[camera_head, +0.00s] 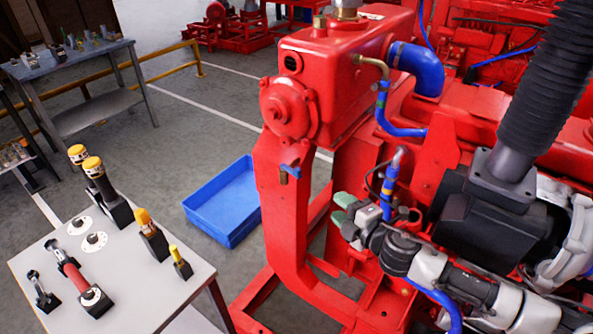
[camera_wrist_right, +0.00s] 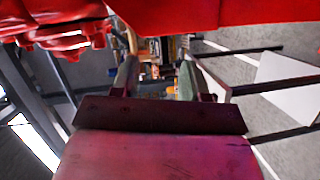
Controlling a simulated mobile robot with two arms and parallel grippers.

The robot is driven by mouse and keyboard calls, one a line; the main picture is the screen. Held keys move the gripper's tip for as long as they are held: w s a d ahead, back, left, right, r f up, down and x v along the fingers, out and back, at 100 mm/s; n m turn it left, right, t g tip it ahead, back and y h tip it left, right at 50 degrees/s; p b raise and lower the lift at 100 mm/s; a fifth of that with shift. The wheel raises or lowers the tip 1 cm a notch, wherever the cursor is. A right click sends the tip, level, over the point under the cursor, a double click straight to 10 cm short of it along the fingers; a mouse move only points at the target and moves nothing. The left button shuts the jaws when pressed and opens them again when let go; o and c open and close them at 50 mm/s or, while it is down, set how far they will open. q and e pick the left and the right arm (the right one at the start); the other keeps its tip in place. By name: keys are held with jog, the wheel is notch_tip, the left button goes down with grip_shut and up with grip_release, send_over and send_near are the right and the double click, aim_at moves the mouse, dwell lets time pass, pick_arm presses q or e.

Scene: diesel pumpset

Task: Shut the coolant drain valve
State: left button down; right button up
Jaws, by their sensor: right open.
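The coolant drain valve (camera_head: 289,171), a small brass body with a blue handle, sits on the lower edge of the red radiator tank, below its round cover. Its exact handle angle is too small to tell. My right gripper (camera_head: 341,208) has green fingertips and is open and empty, to the right of the valve and lower in the head view, apart from it. In the right wrist view its two fingers (camera_wrist_right: 157,78) stand apart with nothing held between them. The valve cannot be made out there. My left gripper is not in view.
The red engine (camera_head: 440,150) with blue hoses stands close around my right arm. A blue tray (camera_head: 232,205) lies on the floor behind the red frame post (camera_head: 280,235). A white table (camera_head: 150,290) with tools is at front left.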

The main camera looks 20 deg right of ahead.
aim_at(300, 173)
jog(key=s+a+r+n+y, duration=0.3)
jog(key=a+r, duration=0.1)
jog(key=r, duration=0.4)
jog(key=p+x, duration=0.1)
jog(key=x, duration=0.2)
jog(key=p+x, duration=0.1)
jog(key=x, duration=0.2)
jog(key=p+x, duration=0.1)
jog(key=x, duration=0.2)
jog(key=shift+w+d+f+p, duration=0.1)
jog(key=shift+w+d+p, duration=0.2)
jog(key=shift+w, duration=0.1)
jog(key=shift+w+a+f, duration=0.1)
jog(key=shift+w+a, duration=0.25)
jog(key=shift+w, duration=0.3)
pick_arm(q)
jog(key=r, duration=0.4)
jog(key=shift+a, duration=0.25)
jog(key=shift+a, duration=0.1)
pick_arm(e)
jog(key=shift+c, duration=0.3)
